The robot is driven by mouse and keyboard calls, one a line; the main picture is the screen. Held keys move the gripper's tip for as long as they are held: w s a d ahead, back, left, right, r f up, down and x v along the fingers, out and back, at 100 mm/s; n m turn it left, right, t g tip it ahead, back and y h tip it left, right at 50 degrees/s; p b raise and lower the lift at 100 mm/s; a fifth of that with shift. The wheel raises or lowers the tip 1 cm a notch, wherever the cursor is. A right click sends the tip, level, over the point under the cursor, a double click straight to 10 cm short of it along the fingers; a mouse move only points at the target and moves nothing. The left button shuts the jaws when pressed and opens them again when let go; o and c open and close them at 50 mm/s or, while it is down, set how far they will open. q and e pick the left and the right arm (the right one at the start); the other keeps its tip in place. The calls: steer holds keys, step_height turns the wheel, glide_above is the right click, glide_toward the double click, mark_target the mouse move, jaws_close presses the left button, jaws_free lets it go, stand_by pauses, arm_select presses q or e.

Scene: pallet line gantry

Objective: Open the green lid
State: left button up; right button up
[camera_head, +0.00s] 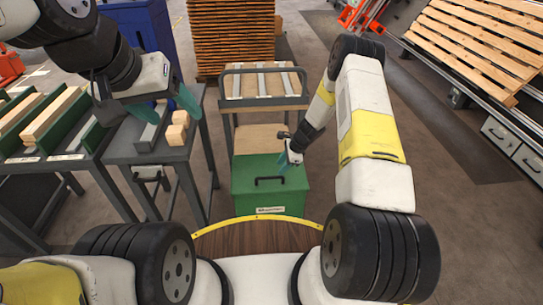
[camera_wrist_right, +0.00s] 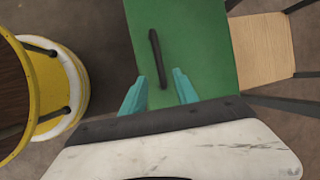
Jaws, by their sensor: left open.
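The green lid (camera_head: 250,170) is the flat top of a green box (camera_head: 287,205) in front of me, and it lies closed. It has a dark bar handle (camera_head: 269,179). In the right wrist view the lid (camera_wrist_right: 200,40) fills the middle and the handle (camera_wrist_right: 154,45) runs up the picture. My right gripper (camera_head: 286,163) is over the lid's far right part. It is open, its teal fingertips (camera_wrist_right: 159,92) apart on either side of the handle's near end in that view; contact cannot be told. My left gripper (camera_head: 166,108) is open and empty above the grey table at left.
The grey table (camera_head: 120,152) holds wooden blocks (camera_head: 176,133). A cart (camera_head: 262,103) stands behind the green box. A stack of pallets (camera_head: 232,40) is further back. A conveyor with a pallet (camera_head: 480,40) is at right. Open floor (camera_head: 450,220) lies right of the box.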

mark_target(273, 177)
steer(key=x, duration=0.7)
steer(key=shift+a+f, duration=0.15)
jaws_close()
stand_by(1.2)
